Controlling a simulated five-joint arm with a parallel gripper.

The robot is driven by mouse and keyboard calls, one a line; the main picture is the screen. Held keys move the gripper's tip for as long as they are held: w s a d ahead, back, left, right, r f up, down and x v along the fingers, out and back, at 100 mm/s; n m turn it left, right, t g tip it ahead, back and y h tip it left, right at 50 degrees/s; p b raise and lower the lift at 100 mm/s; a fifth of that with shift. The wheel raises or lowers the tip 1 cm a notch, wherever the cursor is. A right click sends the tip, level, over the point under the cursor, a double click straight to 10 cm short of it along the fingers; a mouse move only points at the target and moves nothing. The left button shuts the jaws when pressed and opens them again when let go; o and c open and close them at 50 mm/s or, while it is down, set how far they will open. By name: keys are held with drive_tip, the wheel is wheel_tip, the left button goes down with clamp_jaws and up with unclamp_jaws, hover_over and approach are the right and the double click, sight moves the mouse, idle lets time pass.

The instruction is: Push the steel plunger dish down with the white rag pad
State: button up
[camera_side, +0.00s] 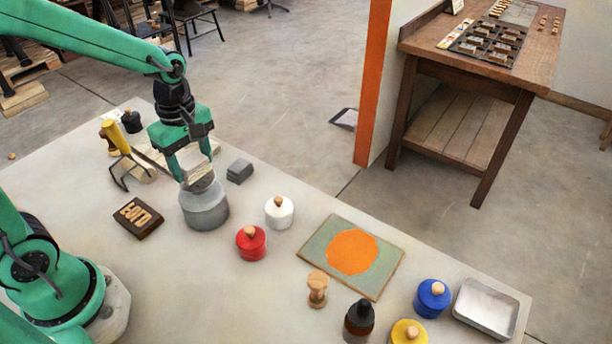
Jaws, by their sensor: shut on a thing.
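The steel plunger can (205,212) stands upright on the table, left of the middle. Its plunger dish (203,187) shows as a darker grey top, partly hidden by my gripper. My gripper (196,174) points down right over the dish, its green fingers shut on the white rag pad (190,158). The pad is mostly hidden between the fingers. The fingertips look very close to the dish; I cannot tell whether the pad touches it.
Red (251,243) and white (279,212) knobbed pots stand right of the can. A grey block (239,171) lies behind it, and a dark type block (138,217) lies left. A board with an orange patch (352,252), bottle (359,321) and metal tray (487,308) are further right.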

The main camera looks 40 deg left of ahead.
drive_tip(key=shift+r, duration=2.2)
